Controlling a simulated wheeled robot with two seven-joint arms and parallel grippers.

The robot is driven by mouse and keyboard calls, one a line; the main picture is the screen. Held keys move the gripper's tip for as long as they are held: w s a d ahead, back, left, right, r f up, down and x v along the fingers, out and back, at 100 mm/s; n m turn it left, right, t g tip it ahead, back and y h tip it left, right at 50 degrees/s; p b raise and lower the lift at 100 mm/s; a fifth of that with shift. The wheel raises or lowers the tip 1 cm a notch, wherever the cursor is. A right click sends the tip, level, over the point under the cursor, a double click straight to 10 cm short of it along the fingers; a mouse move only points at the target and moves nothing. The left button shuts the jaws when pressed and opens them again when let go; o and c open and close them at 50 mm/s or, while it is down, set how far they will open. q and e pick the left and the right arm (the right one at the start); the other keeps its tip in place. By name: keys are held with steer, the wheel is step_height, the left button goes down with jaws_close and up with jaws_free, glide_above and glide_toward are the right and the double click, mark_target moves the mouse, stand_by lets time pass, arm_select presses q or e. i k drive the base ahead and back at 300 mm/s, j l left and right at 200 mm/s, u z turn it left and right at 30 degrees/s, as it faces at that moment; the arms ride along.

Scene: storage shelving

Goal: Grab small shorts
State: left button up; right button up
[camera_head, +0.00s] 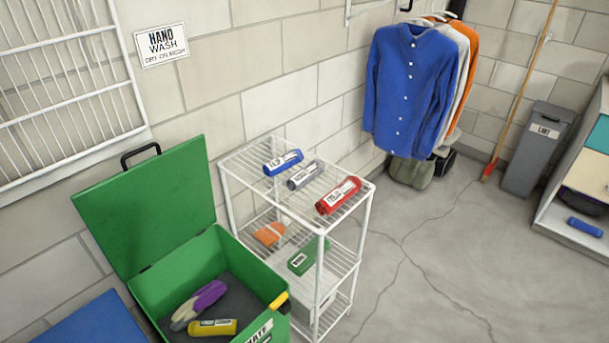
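No item can be told for sure as the small shorts, as the labels are too small to read. Rolled, labelled items lie on the white wire rack's top shelf: a blue roll (283,162), a grey roll (305,175) and a red roll (338,195). A green roll (308,256) and an orange item (269,234) are on the shelf below. A yellow roll (212,327) and a purple and grey item (199,305) lie inside the open green box. Another blue roll (585,227) lies in the right cabinet. Neither of my grippers is in view.
The white wire rack (367,217) stands beside the green box (160,287), whose lid (146,205) is raised. Hanging shirts (410,90), a grey bin (538,150), a broom (522,95) and a cabinet (560,215) stand farther back. The floor (430,270) right of the rack is clear.

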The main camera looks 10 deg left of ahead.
mark_target(315, 167)
steer(key=i+l+u, duration=0.25)
steer(key=l, duration=0.2)
steer(key=l+u, duration=0.2)
steer(key=l, duration=0.25)
steer(key=i+l+u, duration=0.25)
steer(key=l, duration=0.25)
steer(key=l+u, duration=0.25)
steer(key=l, duration=0.25)
steer(key=k, duration=0.05)
